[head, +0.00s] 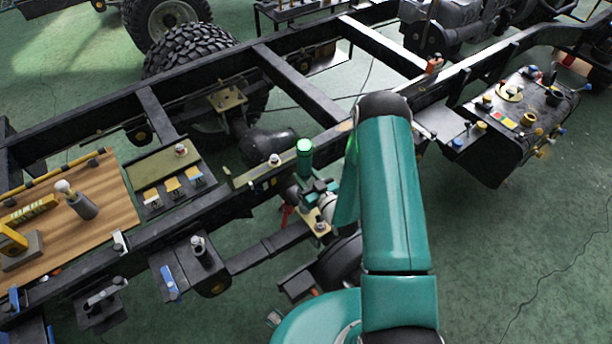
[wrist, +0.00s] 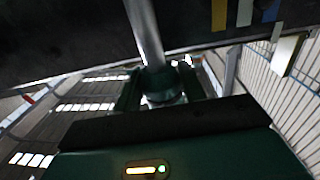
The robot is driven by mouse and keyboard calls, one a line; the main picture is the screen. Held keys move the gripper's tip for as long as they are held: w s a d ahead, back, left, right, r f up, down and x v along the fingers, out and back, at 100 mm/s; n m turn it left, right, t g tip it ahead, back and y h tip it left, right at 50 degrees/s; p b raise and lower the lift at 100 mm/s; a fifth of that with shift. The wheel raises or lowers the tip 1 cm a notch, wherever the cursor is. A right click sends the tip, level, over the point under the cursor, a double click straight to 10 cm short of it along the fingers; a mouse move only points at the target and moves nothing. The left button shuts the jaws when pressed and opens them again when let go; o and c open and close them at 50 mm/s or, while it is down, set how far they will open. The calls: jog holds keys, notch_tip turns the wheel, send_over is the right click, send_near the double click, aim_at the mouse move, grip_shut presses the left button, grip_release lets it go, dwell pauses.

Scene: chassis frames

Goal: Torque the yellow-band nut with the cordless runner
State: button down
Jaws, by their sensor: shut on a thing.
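My gripper (head: 317,190) is beside the near chassis rail in the head view, at the end of my teal arm. It is shut on the cordless runner, a green body with a glowing green top (head: 304,147) standing upright above the jaws. In the wrist view a silver shaft (wrist: 145,32) runs from the green part between the fingers (wrist: 163,88) towards a dark surface. Yellow (wrist: 219,14) and blue (wrist: 245,12) strips lie right of the shaft there. I cannot make out the yellow-band nut itself, nor whether the runner touches it.
The near rail (head: 243,196) runs diagonally past my gripper. A wooden board (head: 118,190) with tools and a tray (head: 165,180) of coloured parts lie left. A black tank (head: 515,150) carrying small fittings is at right. Green floor (head: 560,230) is clear at lower right.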

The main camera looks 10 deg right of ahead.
aim_at(309, 163)
jog(key=shift+w+r, duration=0.1)
jog(key=shift+r, duration=1.55)
jog(key=shift+r, duration=2.4)
